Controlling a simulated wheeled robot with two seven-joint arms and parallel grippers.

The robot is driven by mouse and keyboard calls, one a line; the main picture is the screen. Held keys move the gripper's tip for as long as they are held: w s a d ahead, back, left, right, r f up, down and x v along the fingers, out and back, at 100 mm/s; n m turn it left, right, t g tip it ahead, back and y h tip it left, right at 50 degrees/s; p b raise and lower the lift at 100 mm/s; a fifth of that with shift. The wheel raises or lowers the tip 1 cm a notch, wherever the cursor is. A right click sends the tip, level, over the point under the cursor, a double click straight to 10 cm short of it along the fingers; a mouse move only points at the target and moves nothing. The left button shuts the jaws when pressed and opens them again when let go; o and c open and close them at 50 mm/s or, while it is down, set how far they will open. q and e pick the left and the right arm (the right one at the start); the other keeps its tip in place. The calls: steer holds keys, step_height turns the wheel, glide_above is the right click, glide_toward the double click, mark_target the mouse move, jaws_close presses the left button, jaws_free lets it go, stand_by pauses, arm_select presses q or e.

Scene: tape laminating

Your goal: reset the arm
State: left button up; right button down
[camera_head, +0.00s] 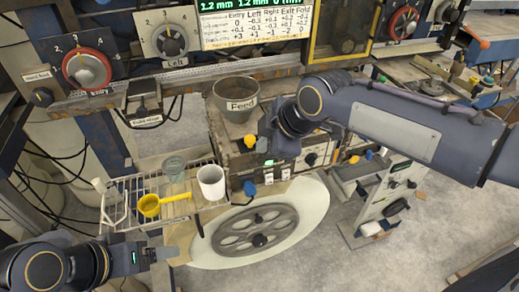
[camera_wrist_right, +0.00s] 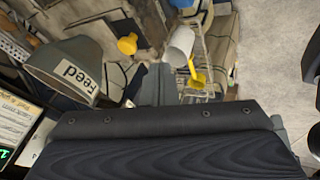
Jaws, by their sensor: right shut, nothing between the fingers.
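My right arm reaches in from the right in the head view. Its gripper (camera_head: 268,143) is above the front of the machine, beside the grey Feed hopper (camera_head: 236,100), shut and empty. In the right wrist view the grey fingers (camera_wrist_right: 158,85) are partly hidden by the dark gripper body, and the Feed hopper (camera_wrist_right: 66,68) is to their left. My left gripper (camera_head: 160,254) is low on the left, below the wire rack (camera_head: 140,188); I cannot tell whether its jaws are open or shut.
A white cup (camera_head: 211,182), a clear glass (camera_head: 174,168) and a yellow scoop (camera_head: 150,205) are at the rack. A spoked handwheel (camera_head: 256,231) is in front of the machine. Dial panels (camera_head: 87,70) line the back. Grey floor (camera_head: 420,240) is open at the lower right.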

steer(key=v, duration=0.6)
steer(key=s+d+f+m+h, duration=0.1)
steer(key=s+d+f+m, duration=0.25)
steer(key=d+m, duration=0.2)
steer(key=s+d+f+m, duration=0.2)
steer(key=s+d+m, duration=0.3)
steer(key=d, duration=0.2)
steer(key=s+d+f+m+t, duration=0.1)
steer(key=s+d+f+m, duration=0.3)
steer(key=s+f+m, duration=0.4)
steer(key=shift+s+f+m, duration=0.35)
steer(key=shift+s+m, duration=0.6)
steer(key=shift+s, duration=0.15)
